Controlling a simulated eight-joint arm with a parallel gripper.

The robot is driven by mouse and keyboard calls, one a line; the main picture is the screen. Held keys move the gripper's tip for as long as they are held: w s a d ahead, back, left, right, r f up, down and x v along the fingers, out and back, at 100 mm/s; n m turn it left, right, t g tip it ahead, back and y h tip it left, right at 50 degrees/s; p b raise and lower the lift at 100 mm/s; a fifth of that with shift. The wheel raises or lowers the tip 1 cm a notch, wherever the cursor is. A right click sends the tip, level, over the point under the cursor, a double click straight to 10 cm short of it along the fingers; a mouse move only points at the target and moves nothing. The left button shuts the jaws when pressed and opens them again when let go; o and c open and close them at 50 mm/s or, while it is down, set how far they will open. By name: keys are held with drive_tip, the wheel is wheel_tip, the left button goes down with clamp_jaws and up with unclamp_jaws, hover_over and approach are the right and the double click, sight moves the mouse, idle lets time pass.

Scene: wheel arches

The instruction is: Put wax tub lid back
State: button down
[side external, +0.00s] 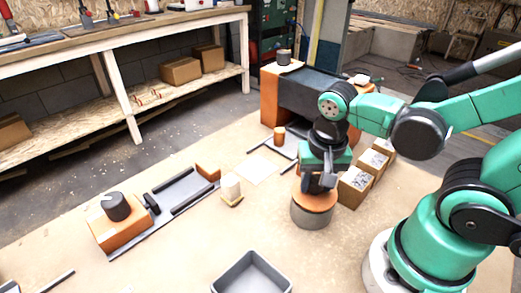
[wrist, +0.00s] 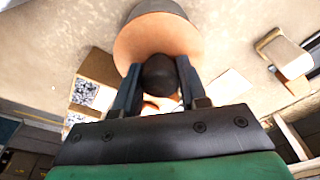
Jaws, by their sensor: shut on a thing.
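The wax tub (side external: 311,216) is a round grey tub standing on the table in front of my arm. Its lid (side external: 314,201) is a flat orange disc with a dark round knob (wrist: 160,76). In the wrist view the lid (wrist: 125,48) covers most of the tub (wrist: 156,8). My gripper (side external: 318,184) is above the lid, its fingers on either side of the knob and shut on it; the fingers also show in the wrist view (wrist: 158,85). The lid lies level at the tub's top; I cannot tell whether it is fully seated.
Several cardboard boxes (side external: 356,187) stand close to the right of the tub. A grey bin (side external: 252,274) is at the front. An orange-ended arch block (side external: 310,97) stands behind. Table between tub and bin is clear.

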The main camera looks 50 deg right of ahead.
sight(317, 192)
drive_tip(key=shift+f, duration=0.3)
drive_tip(key=shift+c, duration=2.4)
unclamp_jaws()
drive_tip(key=shift+f, duration=0.1)
wheel_tip(317, 192, up, 12)
drive_tip(key=s+a, duration=0.1)
drive_tip(key=w+f+n+t+y, duration=0.1)
drive_tip(key=w+f+n+t, duration=0.3)
drive_tip(key=n, duration=0.5)
drive_tip(key=shift+w+d+t, duration=0.25)
drive_tip(key=shift+w+t, duration=0.85)
drive_tip(key=shift+w, duration=0.5)
